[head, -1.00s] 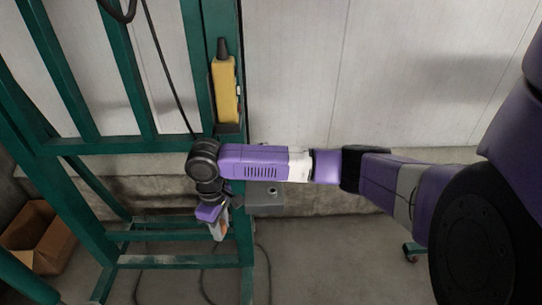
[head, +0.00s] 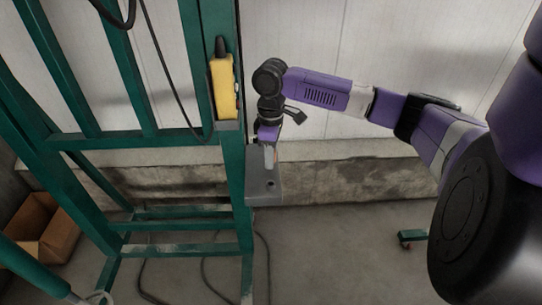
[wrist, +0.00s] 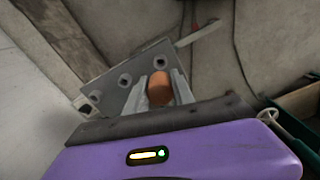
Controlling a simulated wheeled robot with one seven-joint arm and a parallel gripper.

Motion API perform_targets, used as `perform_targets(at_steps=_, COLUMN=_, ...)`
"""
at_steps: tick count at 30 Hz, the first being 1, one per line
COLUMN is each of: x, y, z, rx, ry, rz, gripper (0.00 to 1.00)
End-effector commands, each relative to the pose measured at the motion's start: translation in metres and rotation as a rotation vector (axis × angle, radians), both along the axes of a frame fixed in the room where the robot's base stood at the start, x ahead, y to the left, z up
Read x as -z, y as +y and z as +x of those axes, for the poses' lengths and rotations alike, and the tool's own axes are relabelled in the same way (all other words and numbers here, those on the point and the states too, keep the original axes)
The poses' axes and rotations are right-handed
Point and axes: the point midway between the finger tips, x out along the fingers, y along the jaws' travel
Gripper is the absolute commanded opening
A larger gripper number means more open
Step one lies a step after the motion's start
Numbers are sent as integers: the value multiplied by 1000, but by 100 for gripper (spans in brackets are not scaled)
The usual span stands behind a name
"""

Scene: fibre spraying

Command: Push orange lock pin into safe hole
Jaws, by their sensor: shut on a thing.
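The orange lock pin (wrist: 160,88) shows in the wrist view between the two grey fingers of my gripper (wrist: 163,90), which is shut on it. A grey plate (wrist: 138,72) with several dark holes lies just beyond the pin. In the head view the grey bracket (head: 262,192) juts from the right side of the green post, with one dark hole visible in its top. My gripper (head: 269,158) points down over the bracket's back part. The orange of the pin is not clear there, and whether its tip touches or enters a hole is hidden.
A green steel frame (head: 237,190) stands left of my gripper, with a yellow control box (head: 223,88) on its post. A concrete ledge (head: 340,185) and pale wall are behind. A cardboard box (head: 45,230) sits at far left. Floor on the right is mostly clear.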

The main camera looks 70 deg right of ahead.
Motion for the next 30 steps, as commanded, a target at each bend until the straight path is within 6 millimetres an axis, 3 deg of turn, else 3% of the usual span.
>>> perform_targets(at_steps=8, x=8, y=0, z=0, rx=1, ry=-1, rz=1, gripper=0)
perform_targets(at_steps=24, x=51, y=0, z=0, rx=1, ry=-1, rz=1, gripper=0)
perform_targets(at_steps=30, x=58, y=0, z=-1, rx=0, ry=0, rz=0, gripper=0)
